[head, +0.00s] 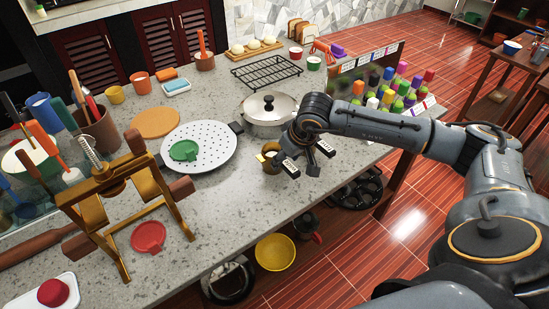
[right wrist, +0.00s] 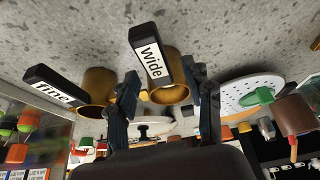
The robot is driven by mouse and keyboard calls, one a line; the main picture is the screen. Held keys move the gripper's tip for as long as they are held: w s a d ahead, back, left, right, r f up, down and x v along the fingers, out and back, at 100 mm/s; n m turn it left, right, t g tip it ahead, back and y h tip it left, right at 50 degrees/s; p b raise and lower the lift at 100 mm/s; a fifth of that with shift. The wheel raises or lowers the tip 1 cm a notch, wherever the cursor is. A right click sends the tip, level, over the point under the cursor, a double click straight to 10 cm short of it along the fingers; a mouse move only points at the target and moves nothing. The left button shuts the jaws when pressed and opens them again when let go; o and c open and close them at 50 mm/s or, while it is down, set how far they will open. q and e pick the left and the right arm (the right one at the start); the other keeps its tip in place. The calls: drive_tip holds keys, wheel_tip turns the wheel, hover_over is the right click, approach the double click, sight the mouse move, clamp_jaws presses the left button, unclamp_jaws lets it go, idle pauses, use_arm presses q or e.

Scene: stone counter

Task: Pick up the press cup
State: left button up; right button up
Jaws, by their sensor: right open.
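Two gold press cups with dark handles stand close together on the counter. In the right wrist view, the cup labelled "wide" (right wrist: 172,92) lies between my two fingers, and its handle (right wrist: 150,58) points toward the upper left. The other cup (right wrist: 98,86), whose label seems to read "fine", is to the left, outside the fingers. In the head view, one gold cup (head: 267,159) shows left of my right gripper (head: 305,158); the other is mostly hidden. My right gripper is open around the wide cup. I cannot tell whether the fingers touch it. My left gripper is not in view.
A gold press frame (head: 120,205) stands at the left of the counter. A perforated white plate (head: 205,155) and a lidded pot (head: 268,112) are near the cups. Colourful bottles (head: 400,90) stand at the right. The counter's front edge is close, with a yellow bowl (head: 275,252) below.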

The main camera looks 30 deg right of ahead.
sight(285, 161)
drive_tip(key=x, duration=0.3)
drive_tip(key=shift+f, duration=0.1)
clamp_jaws()
drive_tip(key=shift+w, duration=0.1)
